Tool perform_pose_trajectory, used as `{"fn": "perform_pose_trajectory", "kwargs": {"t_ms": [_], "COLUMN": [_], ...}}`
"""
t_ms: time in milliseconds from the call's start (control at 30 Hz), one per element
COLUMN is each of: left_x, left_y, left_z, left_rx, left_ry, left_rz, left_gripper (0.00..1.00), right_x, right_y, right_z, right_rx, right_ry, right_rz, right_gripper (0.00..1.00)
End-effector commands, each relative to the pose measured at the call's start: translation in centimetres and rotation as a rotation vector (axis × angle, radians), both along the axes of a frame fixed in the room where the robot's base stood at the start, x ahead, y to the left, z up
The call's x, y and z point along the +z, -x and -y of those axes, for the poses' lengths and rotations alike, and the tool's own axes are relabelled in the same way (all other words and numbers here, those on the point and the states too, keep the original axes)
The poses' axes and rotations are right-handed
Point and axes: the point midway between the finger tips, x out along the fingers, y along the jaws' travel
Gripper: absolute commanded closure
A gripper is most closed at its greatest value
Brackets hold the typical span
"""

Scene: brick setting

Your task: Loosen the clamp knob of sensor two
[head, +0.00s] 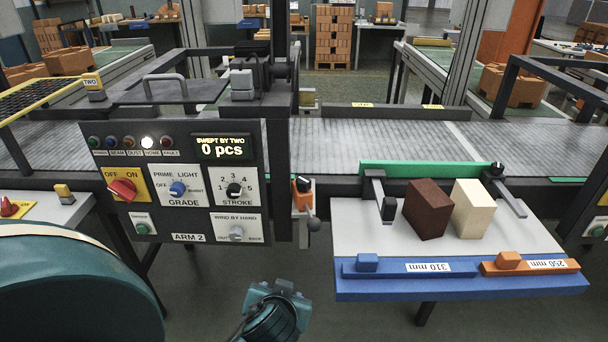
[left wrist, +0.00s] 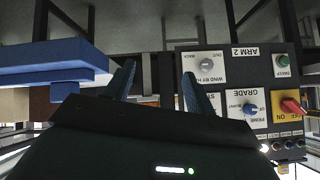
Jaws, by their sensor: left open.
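An orange bracket (head: 302,200) sits at the right edge of the ARM 2 panel, by the conveyor's front. My left wrist (head: 275,310) shows low in the head view, below and in front of the bracket. In the left wrist view my left gripper (left wrist: 160,85) is open with nothing between its fingers. The bracket cannot be made out there. My right gripper is not in view.
The ARM 2 panel (head: 175,238) has several knobs and a display reading 0 pcs. A table with a blue front edge (head: 455,287) stands at the right, holding a brown brick (head: 428,210) and a cream brick (head: 473,209). Open floor lies between panel and table.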

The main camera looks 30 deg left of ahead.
Motion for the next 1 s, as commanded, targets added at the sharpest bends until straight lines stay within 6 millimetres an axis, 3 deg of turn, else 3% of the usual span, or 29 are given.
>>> {"fn": "perform_pose_trajectory", "kwargs": {"t_ms": [33, 100, 200, 367, 667, 1000], "left_x": [1.6, 3.7, 6.5, 9.5, 10.5, 10.5], "left_y": [-2.3, -5.1, -8.2, -10.8, -13.3, -19.1], "left_z": [-1.0, -1.9, -2.1, -1.5, -2.7, -6.8], "left_rx": [0.066, 0.13, 0.157, 0.135, 0.124, 0.126], "left_ry": [-0.047, -0.097, -0.142, -0.167, -0.172, -0.172], "left_rz": [0.114, 0.29, 0.51, 0.722, 0.775, 0.772], "left_gripper": [0.45, 0.45, 0.45, 0.45, 0.45, 0.45], "right_x": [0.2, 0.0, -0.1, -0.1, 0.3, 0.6], "right_y": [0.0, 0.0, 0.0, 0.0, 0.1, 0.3], "right_z": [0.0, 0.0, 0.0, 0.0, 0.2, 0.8], "right_rx": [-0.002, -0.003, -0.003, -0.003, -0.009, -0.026], "right_ry": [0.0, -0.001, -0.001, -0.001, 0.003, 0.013], "right_rz": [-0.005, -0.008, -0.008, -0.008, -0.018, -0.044], "right_gripper": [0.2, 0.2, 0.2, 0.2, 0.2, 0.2]}}
